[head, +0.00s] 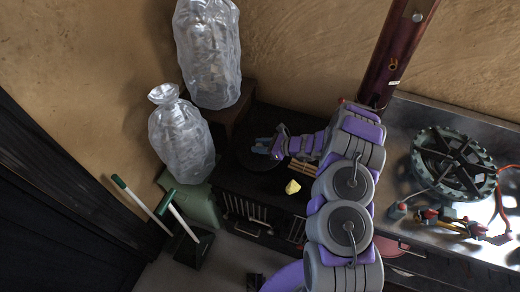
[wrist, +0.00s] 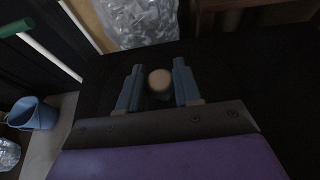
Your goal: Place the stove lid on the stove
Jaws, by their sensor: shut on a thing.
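The black stove (head: 230,182) stands against the clay wall in the middle of the head view, its slatted front facing the floor. The dark round stove lid (head: 247,158) is at the stove's top, on the left part. My gripper (head: 263,147) is over it, with its blue fingers on the lid's knob. In the wrist view the knob's pale round top (wrist: 160,80) sits between the two fingers. The lid's edge is hard to tell from the black stove, and I cannot tell whether it touches the top.
A yellow lump (head: 292,187) and wooden sticks (head: 303,167) lie right of the lid. Clear plastic bags (head: 181,135) stand at left. A green-handled dustpan (head: 194,248) is on the floor.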

